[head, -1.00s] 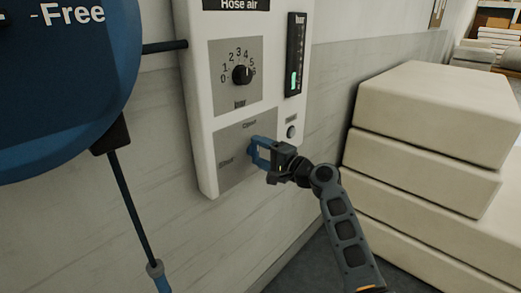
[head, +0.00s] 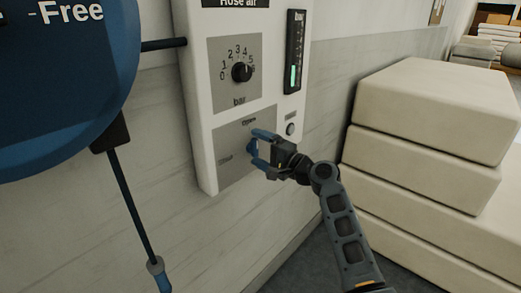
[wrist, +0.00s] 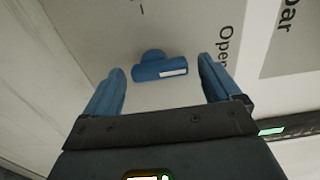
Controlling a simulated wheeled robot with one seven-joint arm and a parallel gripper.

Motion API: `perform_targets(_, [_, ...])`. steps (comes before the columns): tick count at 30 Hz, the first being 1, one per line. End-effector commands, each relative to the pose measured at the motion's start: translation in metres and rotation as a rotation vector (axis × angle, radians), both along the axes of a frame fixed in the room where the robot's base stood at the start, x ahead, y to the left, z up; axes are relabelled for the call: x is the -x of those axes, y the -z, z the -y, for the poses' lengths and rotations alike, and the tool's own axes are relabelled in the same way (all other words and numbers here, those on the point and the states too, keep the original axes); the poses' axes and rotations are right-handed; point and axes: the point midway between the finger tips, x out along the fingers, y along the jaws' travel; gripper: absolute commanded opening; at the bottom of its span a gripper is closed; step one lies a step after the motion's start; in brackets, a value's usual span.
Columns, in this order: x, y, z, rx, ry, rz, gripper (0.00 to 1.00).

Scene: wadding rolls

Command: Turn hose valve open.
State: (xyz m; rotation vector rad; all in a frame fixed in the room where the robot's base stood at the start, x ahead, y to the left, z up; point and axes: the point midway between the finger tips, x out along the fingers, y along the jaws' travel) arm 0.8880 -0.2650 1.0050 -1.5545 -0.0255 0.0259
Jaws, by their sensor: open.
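The blue hose valve handle (wrist: 160,69) shows in the wrist view between my fingers, with a gap on both sides. Its bar lies across the view, and a white mark on it lies toward the "Open" label (wrist: 224,47). In the head view the handle (head: 251,146) is partly hidden by my gripper. It sits on the lower grey plate of the white hose air panel (head: 205,150). My gripper (head: 260,147) is open, its blue fingers either side of the handle; it also shows in the wrist view (wrist: 162,88).
Above the valve are a black pressure knob (head: 242,72) and a gauge with a green bar (head: 294,60). A blue reel (head: 65,90) stands left. Stacked cream blocks (head: 430,110) stand right.

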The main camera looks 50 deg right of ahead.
Motion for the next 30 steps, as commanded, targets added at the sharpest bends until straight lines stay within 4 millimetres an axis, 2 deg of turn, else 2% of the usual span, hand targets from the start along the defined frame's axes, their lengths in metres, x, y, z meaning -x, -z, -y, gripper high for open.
perform_targets(8, [0.007, 0.002, 0.0, 0.0, 0.0, -0.001, 0.91])
perform_targets(21, [0.07, 0.001, 0.003, 0.0, 0.001, 0.0, 0.91])
perform_targets(30, [0.078, 0.0, 0.002, 0.0, -0.001, 0.0, 0.91])
